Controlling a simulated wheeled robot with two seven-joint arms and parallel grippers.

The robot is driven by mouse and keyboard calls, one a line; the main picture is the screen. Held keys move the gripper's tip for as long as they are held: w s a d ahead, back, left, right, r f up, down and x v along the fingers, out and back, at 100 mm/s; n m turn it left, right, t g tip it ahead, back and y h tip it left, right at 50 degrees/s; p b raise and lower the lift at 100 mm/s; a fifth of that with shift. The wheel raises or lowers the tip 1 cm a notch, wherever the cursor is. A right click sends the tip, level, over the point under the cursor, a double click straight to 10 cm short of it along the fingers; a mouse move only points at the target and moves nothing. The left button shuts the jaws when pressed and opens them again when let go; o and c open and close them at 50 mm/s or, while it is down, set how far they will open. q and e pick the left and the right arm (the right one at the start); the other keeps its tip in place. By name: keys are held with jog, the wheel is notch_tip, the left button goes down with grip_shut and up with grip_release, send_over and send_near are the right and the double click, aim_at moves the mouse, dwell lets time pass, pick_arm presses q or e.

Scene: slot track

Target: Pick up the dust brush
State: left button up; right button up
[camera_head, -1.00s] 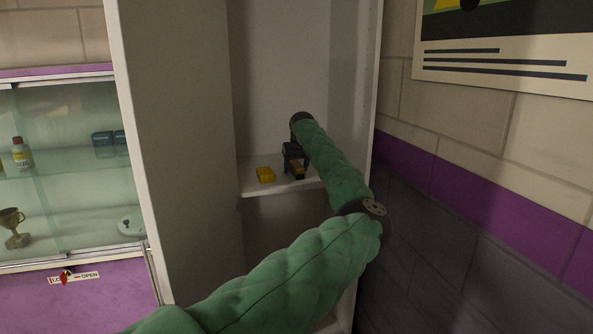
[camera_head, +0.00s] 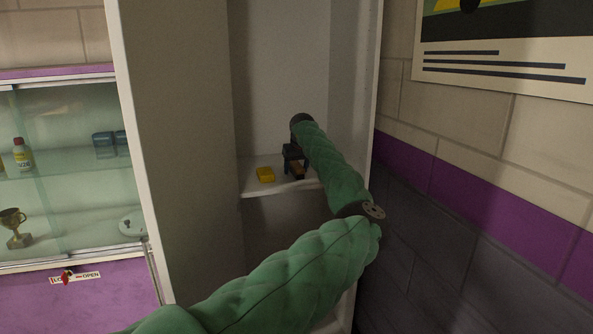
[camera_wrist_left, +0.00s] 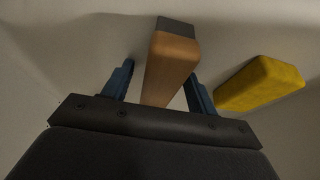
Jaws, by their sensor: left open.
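The dust brush, a brown wooden block with a dark end, lies on the cabinet shelf; in the head view the brush (camera_head: 298,171) is partly hidden by my gripper. In the left wrist view the brush (camera_wrist_left: 171,62) runs between the two blue fingers. My left gripper (camera_head: 294,167) is open, pointing down over the brush, with one finger on each side of it. In the left wrist view the gripper (camera_wrist_left: 160,88) shows gaps beside the brush; I cannot tell whether either finger touches it. My right gripper is not in view.
A yellow block (camera_head: 265,174), also in the left wrist view (camera_wrist_left: 260,84), lies close beside the brush. The shelf (camera_head: 262,190) sits inside a tall cabinet with a side wall (camera_head: 180,150) on the left. A glass display case (camera_head: 70,170) stands further left.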

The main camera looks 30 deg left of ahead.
aim_at(295, 162)
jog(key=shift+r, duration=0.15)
pick_arm(q)
jog(key=c, duration=1.1)
jog(key=shift+f, duration=0.1)
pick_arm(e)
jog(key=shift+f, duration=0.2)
